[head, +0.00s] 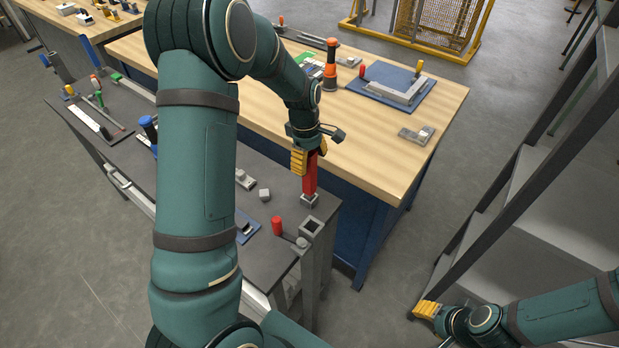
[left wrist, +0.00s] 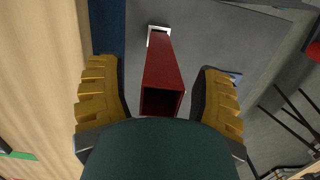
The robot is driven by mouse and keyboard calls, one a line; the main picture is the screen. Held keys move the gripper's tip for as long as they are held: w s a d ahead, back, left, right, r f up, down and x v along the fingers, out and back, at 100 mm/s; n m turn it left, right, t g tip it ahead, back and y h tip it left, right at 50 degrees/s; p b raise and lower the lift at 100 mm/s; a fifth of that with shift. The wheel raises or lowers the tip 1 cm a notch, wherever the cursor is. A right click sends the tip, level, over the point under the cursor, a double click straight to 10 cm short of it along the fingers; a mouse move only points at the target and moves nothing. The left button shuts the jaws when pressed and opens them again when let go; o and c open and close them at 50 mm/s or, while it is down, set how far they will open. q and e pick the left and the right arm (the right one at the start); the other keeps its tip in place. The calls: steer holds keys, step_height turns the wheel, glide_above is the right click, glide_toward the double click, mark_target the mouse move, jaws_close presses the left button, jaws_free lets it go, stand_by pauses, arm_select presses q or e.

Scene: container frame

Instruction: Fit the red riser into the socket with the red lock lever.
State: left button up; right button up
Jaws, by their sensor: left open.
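The red riser (head: 310,178) stands upright near the right end of the dark grey bench. A small square metal piece (head: 309,201) is at its foot; I cannot tell whether that is a holder or part of the riser. In the left wrist view the hollow riser (left wrist: 163,70) lies between the yellow fingers. My left gripper (head: 306,161) is open at its upper end, with gaps on both sides. The square socket (head: 311,226) is nearer the front corner, its dark opening empty. The red lock lever (head: 277,226) stands to its left. My right gripper (head: 426,309) is low at right, away from both.
The dark bench (head: 331,211) also holds a small grey block (head: 264,195) and a blue plate. Behind it a wooden table (head: 375,140) carries an orange-black tool (head: 330,70) and a blue board (head: 390,88). A grey rack (head: 540,170) stands at right.

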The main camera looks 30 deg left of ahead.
arm_select(q)
jaws_close()
stand_by(0.3)
